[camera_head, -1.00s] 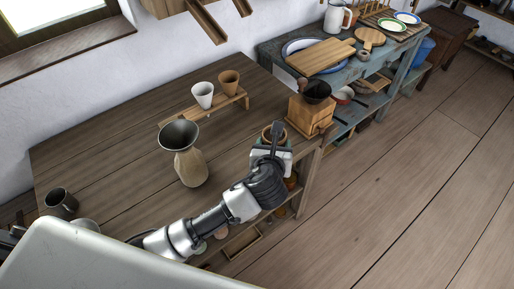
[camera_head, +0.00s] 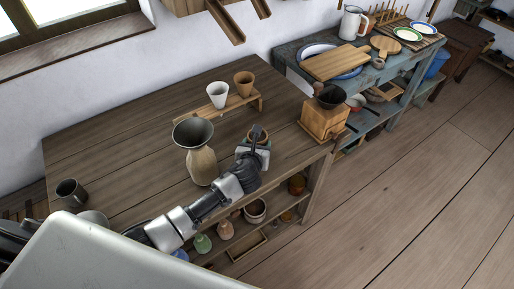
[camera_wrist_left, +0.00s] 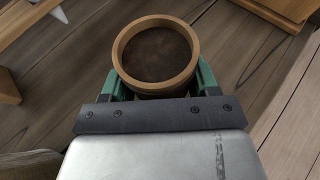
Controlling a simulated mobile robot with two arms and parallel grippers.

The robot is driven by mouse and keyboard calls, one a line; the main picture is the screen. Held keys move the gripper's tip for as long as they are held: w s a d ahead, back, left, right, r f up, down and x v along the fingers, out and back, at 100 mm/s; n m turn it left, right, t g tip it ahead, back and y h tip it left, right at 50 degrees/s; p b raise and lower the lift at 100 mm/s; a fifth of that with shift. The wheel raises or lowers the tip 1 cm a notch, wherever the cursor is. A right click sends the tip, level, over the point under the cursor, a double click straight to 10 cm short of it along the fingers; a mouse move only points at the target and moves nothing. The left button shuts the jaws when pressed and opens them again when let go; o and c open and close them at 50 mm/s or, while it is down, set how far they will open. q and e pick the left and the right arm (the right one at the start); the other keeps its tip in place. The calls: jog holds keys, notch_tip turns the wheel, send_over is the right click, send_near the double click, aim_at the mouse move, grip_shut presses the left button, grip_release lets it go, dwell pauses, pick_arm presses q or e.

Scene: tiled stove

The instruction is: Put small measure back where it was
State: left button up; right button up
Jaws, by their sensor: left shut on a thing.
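A small round wooden cup, which looks like the small measure (camera_wrist_left: 155,88), is between the green fingers of my left gripper (camera_wrist_left: 158,90) in the left wrist view. The gripper is shut on it. Its rim faces the camera, and its inside looks dark and brown. In the head view the cup (camera_head: 260,131) shows partly behind my left gripper (camera_head: 257,141), over the right front part of the wooden table (camera_head: 120,135). Whether the cup touches the tabletop cannot be told. My right gripper is not in view.
A carafe (camera_head: 202,168) with a dark funnel top stands just left of the gripper. Behind are a low wooden stand (camera_head: 240,103), a white cup (camera_head: 218,95) and a brown cup (camera_head: 244,84). A wooden grinder box (camera_head: 322,122) is at right. The table's left part is mostly clear.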

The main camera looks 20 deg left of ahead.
pick_arm(q)
jog(key=shift+f, duration=0.4)
jog(key=shift+f, duration=0.1)
jog(key=o, duration=1.2)
jog(key=v, duration=1.2)
jog(key=shift+p, duration=0.4)
